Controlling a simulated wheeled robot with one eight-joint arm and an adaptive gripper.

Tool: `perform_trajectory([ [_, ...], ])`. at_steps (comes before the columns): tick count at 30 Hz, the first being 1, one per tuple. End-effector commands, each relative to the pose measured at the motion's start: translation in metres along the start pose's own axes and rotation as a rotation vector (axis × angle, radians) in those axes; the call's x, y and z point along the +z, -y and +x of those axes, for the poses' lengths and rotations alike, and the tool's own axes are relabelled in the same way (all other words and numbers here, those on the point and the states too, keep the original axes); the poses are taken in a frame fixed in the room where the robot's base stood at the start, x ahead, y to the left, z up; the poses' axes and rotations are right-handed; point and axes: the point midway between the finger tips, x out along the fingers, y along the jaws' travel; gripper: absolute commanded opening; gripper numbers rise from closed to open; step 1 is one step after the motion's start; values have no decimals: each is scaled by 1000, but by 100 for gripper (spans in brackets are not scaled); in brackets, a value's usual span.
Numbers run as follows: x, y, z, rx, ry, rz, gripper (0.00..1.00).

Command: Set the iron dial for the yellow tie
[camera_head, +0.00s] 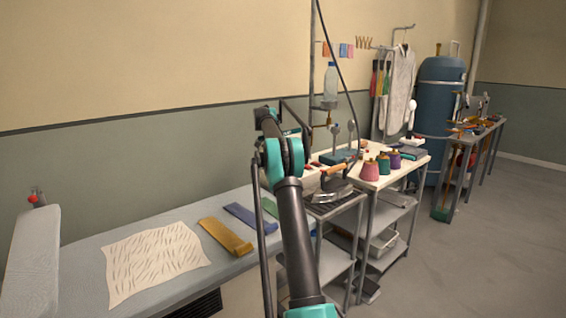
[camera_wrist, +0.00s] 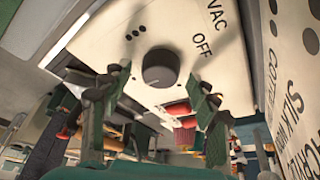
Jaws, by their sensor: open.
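A yellow tie (camera_head: 225,236) lies flat on the grey ironing board (camera_head: 85,250), beside a blue tie (camera_head: 248,217). An iron (camera_head: 333,190) with a wooden handle rests on a rack right of my arm. In the wrist view, a dark round knob (camera_wrist: 160,67) sits on a cream panel lettered VAC and OFF. My gripper (camera_wrist: 158,84) is open, with its fingers on either side of the knob and nothing held. I cannot tell whether they touch it. A second panel (camera_wrist: 293,60) at the right edge shows dots and fabric names, including COTTON and SILK.
A patterned cream cloth (camera_head: 155,260) lies left of the ties. A white table (camera_head: 410,165) with thread cones (camera_head: 370,170) stands right of the rack. A blue tank (camera_head: 440,100) stands behind it. The floor at the right is clear.

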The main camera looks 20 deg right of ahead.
Motion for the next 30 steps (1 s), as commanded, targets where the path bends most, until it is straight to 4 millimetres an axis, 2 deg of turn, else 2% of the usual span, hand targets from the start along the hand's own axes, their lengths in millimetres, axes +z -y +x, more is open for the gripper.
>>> perform_trajectory([
  [11, 1, 0, -49, 0, 0, -1, 60],
  [15, 1, 2, -59, 0, 0, 0, 60],
  [21, 1, 1, -69, 0, 0, 0, 60],
  [30, 1, 0, -72, 0, 0, 0, 60],
])
